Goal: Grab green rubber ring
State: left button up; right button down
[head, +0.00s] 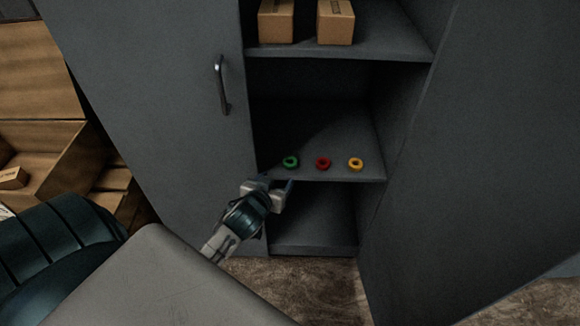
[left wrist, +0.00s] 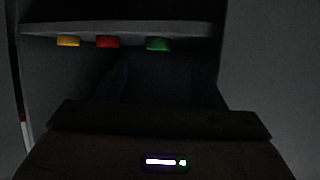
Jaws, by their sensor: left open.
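The green rubber ring (head: 290,162) lies flat on the middle shelf of the cabinet, near its front edge, leftmost of three rings. It also shows in the left wrist view (left wrist: 158,44), where the picture seems upside down and the green ring is rightmost. My left gripper (head: 277,182) is open and empty, just in front of the shelf edge, a little below and left of the green ring in the head view. It is apart from the ring. My right gripper is in neither view.
A red ring (head: 323,163) and a yellow ring (head: 356,164) lie right of the green one. Two cardboard boxes (head: 276,22) stand on the shelf above. The cabinet's left door (head: 150,90) with its handle (head: 222,86) and right panel (head: 480,150) flank the opening.

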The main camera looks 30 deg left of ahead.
aim_at(289, 163)
pick_arm(q)
jog(key=x, duration=0.7)
jog(key=r+x, duration=0.1)
jog(key=x, duration=0.2)
jog(key=shift+w+f, duration=0.15)
jog(key=shift+w, duration=0.3)
jog(key=c, duration=1.1)
